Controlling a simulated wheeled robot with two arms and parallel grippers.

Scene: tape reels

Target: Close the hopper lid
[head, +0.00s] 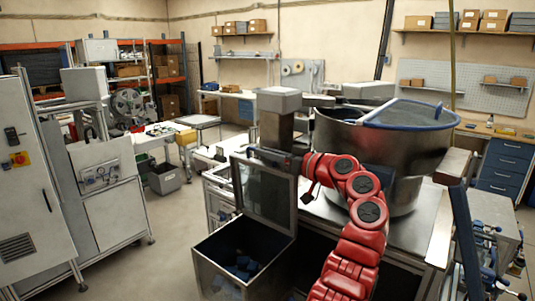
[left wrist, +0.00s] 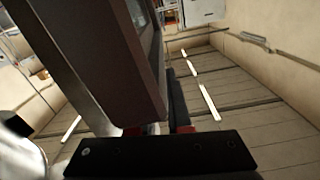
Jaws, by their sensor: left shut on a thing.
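The hopper (head: 215,268) is a grey metal bin at the bottom centre of the head view, open at the top, with dark blue pieces (head: 242,267) inside. Its lid (head: 264,192), a framed panel with a clear-looking middle, stands about upright at the bin's back edge. My left gripper (head: 283,160), on the red arm, is at the lid's upper right edge and shut on it. In the left wrist view the lid (left wrist: 95,60) is a large dark slab beside the gripper finger (left wrist: 181,105). The fingertips are mostly hidden. My right gripper is out of view.
A metal-topped bench (head: 320,212) stands right behind the hopper, carrying a big round bowl (head: 345,140) with a blue-rimmed top. A grey cabinet (head: 25,190) is at the left. The floor (head: 165,235) between cabinet and hopper is clear.

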